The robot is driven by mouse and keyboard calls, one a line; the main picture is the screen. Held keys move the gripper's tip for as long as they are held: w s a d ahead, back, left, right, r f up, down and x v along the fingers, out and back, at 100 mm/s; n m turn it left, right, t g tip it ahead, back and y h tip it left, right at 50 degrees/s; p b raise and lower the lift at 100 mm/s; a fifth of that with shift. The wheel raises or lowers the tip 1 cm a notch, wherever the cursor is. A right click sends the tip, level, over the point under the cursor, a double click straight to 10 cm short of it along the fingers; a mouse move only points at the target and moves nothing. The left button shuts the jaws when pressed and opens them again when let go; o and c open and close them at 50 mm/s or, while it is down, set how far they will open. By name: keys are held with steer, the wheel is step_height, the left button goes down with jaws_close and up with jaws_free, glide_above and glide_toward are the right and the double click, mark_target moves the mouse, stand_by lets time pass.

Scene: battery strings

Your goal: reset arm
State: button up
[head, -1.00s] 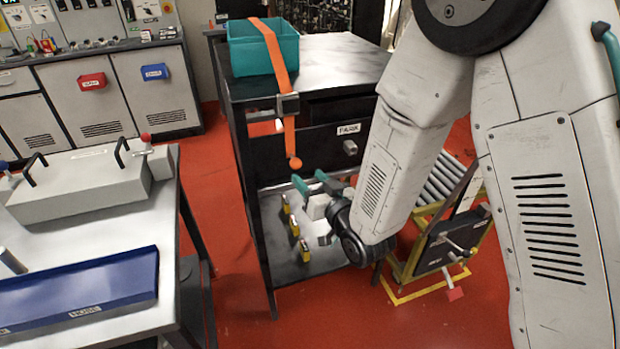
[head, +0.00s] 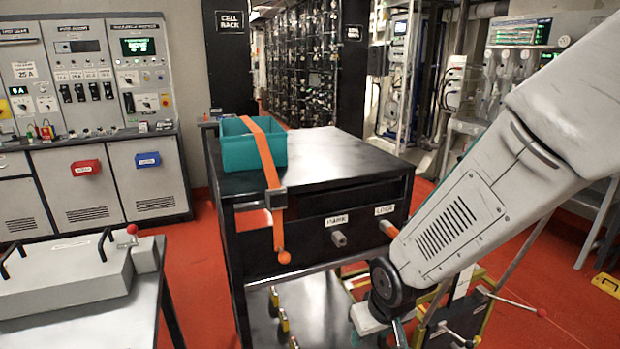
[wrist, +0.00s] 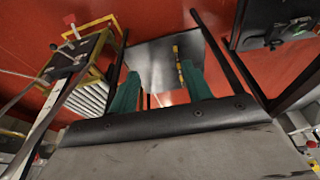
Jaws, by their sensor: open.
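My arm (head: 450,235) comes in from the right in the head view and bends down in front of the black cart (head: 300,185). Its dark wrist joint (head: 388,285) is near the cart's lower right front, and the gripper's fingers are cut off below the picture. In the wrist view my gripper (wrist: 158,72) shows two green fingers, well apart with nothing between them. Beyond them is the cart's dark lower shelf (wrist: 150,52), with small yellow-marked items (wrist: 177,65) on it.
A teal bin (head: 252,150) with an orange strap stands on the cart top. A grey table (head: 85,325) is at left with a lidded box (head: 65,283). A yellow-framed roller stand (wrist: 88,92) is beside the cart. Red floor (head: 200,270) is open between table and cart.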

steer(key=s+d+r+m, duration=0.2)
steer(key=s+d+r, duration=0.5)
steer(key=s+r, duration=0.2)
steer(key=s+d+r+m+g+h, duration=0.1)
steer(key=s+d+r, duration=0.6)
steer(key=s+r, duration=0.2)
steer(key=shift+s+d+r+m+g, duration=0.15)
steer(key=shift+s+r+m+g, duration=0.2)
steer(key=shift+r, duration=1.05)
